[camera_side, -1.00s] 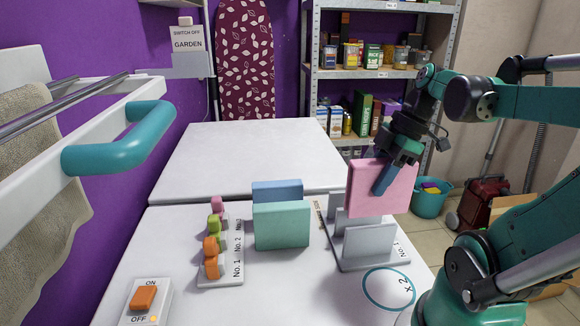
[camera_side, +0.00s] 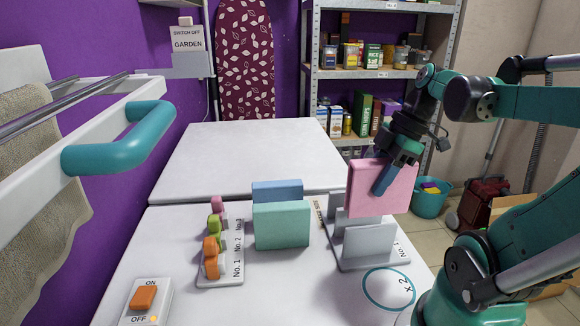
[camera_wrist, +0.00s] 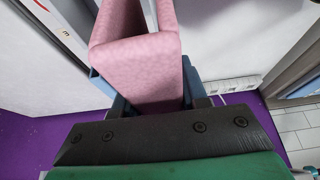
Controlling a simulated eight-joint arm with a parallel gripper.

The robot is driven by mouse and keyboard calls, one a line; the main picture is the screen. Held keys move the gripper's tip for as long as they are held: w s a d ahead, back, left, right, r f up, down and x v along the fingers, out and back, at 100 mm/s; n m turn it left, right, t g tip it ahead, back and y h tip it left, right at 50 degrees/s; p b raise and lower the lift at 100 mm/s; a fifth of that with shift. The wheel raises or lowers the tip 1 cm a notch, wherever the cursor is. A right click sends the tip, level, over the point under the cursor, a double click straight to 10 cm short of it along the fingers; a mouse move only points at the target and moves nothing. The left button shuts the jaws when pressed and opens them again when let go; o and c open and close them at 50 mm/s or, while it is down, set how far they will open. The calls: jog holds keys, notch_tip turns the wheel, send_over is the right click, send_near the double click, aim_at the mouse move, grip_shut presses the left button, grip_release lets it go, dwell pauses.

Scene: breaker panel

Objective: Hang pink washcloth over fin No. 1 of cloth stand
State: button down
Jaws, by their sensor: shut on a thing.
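The pink washcloth (camera_side: 368,190) is a thick folded slab, held upright above the cloth stand (camera_side: 372,263). My gripper (camera_side: 382,180) is shut on it from above. In the wrist view, the washcloth (camera_wrist: 140,70) sits between the blue fingers of my gripper (camera_wrist: 148,95). The stand has grey upright fins. The nearest fin (camera_side: 368,241) is bare, with a partly legible "No. 1" label beside it. The washcloth hangs behind and above this fin, and hides part of the stand. I cannot tell whether it touches a fin.
A green block-like cloth (camera_side: 281,225) and a blue one (camera_side: 277,191) stand left of the stand. Further left is a numbered rack (camera_side: 222,278) with coloured pieces. An orange switch (camera_side: 143,298) is at the front left. The rear white surface (camera_side: 255,155) is clear.

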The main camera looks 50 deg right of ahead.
aim_at(368, 227)
jog(key=shift+f, duration=5.15)
jog(key=shift+c, duration=2)
grip_release()
jog(key=shift+r, duration=0.1)
jog(key=shift+v, duration=2.65)
